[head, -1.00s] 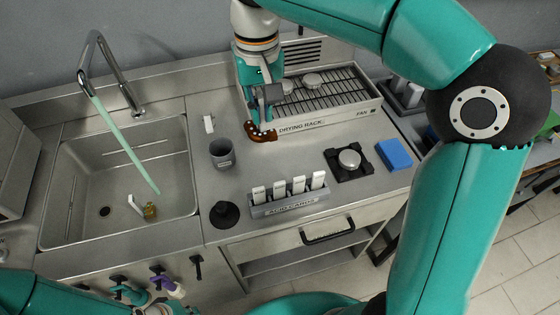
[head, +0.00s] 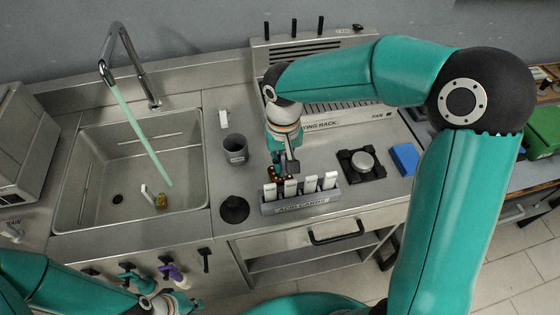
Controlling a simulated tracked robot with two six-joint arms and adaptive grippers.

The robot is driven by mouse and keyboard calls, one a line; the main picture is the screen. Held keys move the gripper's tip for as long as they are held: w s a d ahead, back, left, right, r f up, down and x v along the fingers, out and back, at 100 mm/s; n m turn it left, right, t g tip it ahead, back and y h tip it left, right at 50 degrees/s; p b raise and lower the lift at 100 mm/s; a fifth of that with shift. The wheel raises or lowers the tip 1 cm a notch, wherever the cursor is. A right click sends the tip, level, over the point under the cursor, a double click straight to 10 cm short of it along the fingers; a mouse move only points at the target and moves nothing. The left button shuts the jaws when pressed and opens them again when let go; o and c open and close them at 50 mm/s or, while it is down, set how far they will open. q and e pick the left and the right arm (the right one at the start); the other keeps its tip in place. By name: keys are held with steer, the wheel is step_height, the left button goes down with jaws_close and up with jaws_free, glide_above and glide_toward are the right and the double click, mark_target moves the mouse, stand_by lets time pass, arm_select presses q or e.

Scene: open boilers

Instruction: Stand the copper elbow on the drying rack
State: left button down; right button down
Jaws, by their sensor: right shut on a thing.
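My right gripper (head: 284,172) is shut on the copper elbow (head: 274,173), a small brown curved piece. The gripper hides most of it. Both are just behind the acid cards holder, in front of the drying rack (head: 352,117); I cannot tell their exact height. The rack is at the back of the counter, partly hidden by my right arm. My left gripper (head: 176,302) is low at the bottom left, in front of the counter, far from the elbow. Its fingers are too small to read.
The acid cards holder (head: 302,207) with several white cards stands at the counter front. A grey cup (head: 236,150), black cone (head: 234,209), black stand with a round top (head: 362,164) and blue block (head: 404,158) are around it.

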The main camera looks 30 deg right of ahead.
steer(key=shift+f, duration=0.25)
steer(key=c, duration=1.2)
jaws_free()
